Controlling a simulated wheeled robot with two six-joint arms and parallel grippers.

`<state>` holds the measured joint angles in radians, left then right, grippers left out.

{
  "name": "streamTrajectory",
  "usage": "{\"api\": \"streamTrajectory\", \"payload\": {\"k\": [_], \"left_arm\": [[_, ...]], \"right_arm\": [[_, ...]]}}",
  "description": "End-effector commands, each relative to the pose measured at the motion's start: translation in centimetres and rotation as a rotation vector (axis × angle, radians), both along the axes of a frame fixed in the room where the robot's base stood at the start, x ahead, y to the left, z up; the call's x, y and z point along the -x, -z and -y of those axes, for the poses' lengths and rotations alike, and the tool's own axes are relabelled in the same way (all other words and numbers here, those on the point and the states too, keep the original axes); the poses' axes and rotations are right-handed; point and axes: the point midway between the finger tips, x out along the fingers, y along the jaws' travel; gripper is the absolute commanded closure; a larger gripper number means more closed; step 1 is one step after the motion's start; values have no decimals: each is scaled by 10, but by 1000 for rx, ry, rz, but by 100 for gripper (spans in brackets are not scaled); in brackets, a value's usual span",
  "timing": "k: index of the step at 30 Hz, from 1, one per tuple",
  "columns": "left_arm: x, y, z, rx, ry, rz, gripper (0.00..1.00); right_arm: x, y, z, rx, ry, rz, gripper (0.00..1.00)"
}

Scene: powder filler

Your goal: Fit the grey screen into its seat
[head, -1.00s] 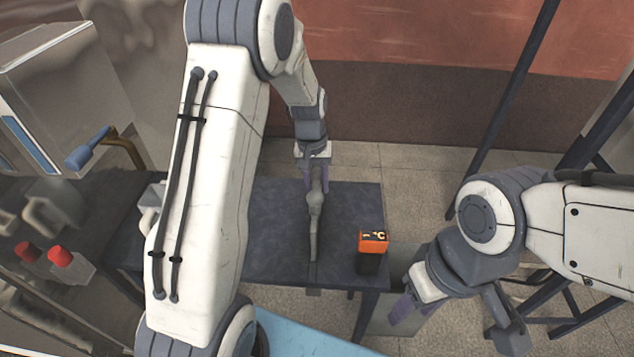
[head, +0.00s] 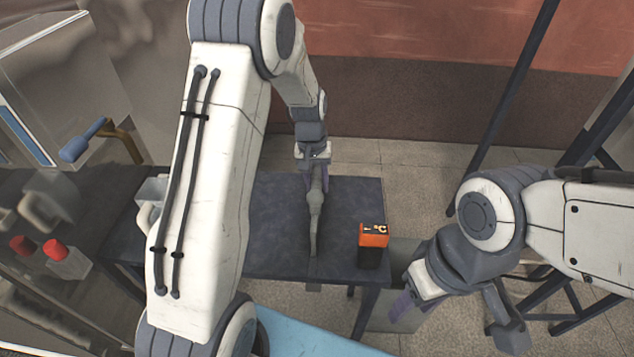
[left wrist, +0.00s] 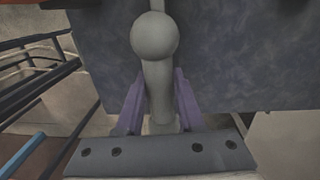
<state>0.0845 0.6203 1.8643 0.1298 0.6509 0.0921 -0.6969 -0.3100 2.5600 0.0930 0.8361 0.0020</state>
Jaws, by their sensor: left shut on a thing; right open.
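My left gripper (head: 315,180) is shut on a long, slim grey piece (head: 314,222) above the dark table. In the left wrist view, purple fingers (left wrist: 160,100) close on either side of the grey piece (left wrist: 155,36), which has a round knob just beyond the fingertips. I cannot tell from these views whether it is the grey screen; no flat mesh face shows. I cannot make out a seat for the screen. My right gripper (head: 402,308) is open and empty, low on the right, away from the table.
The dark table (head: 270,215) carries a black-and-orange device (head: 373,236) near its right edge. At left are a steel machine with a blue-handled lever (head: 84,140) and red caps (head: 54,250). A light blue surface (head: 310,335) lies at the front.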

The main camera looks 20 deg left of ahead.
Motion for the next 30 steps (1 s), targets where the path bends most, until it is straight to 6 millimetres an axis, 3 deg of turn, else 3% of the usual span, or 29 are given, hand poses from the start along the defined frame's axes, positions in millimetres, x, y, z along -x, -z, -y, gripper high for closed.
{"api": "streamTrajectory", "payload": {"k": [30], "left_arm": [[0, 26, 0, 0, 0, 1, 100]], "right_arm": [[0, 18, 0, 0, -1, 0, 50]]}}
